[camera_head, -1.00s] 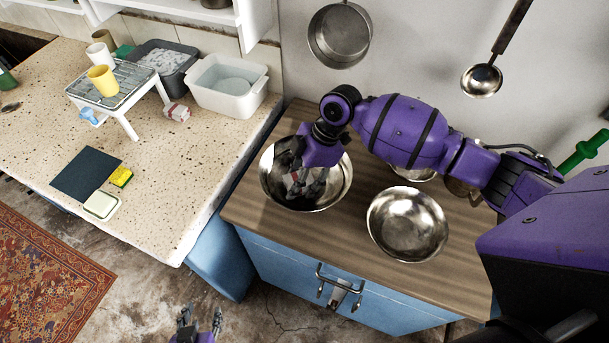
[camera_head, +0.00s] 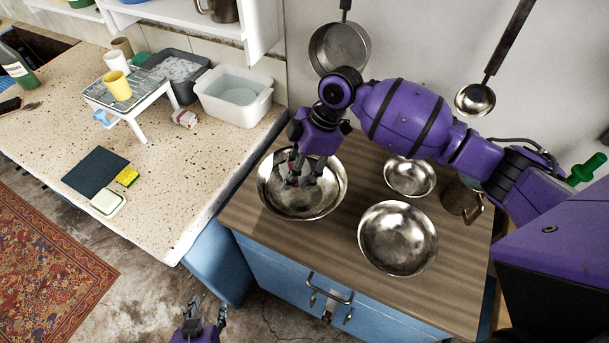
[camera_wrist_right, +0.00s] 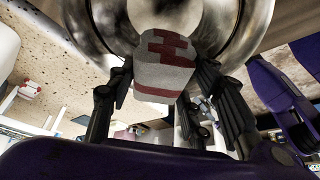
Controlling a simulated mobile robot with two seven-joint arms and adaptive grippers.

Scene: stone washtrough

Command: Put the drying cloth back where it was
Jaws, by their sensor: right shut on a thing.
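A red-and-white cloth (camera_wrist_right: 165,66) is held between the fingers of my right gripper (camera_head: 300,178), which is shut on it. In the head view the gripper points down over the left metal bowl (camera_head: 272,200), and its fingers hide most of the cloth. In the wrist view the bowl's shiny inside (camera_wrist_right: 100,22) lies behind the cloth; I cannot tell whether the cloth touches it. My left gripper (camera_head: 208,309) is low at the bottom edge, empty, with its fingers apart.
Two more metal bowls (camera_head: 398,268) (camera_head: 409,190) and a metal mug (camera_head: 458,198) stand on the wooden top (camera_head: 330,240). The counter (camera_head: 170,190) holds a white rack (camera_head: 140,92) with cups, a white basin (camera_head: 238,118), a grey tub, a dark mat and a sponge. Its front right part is clear.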

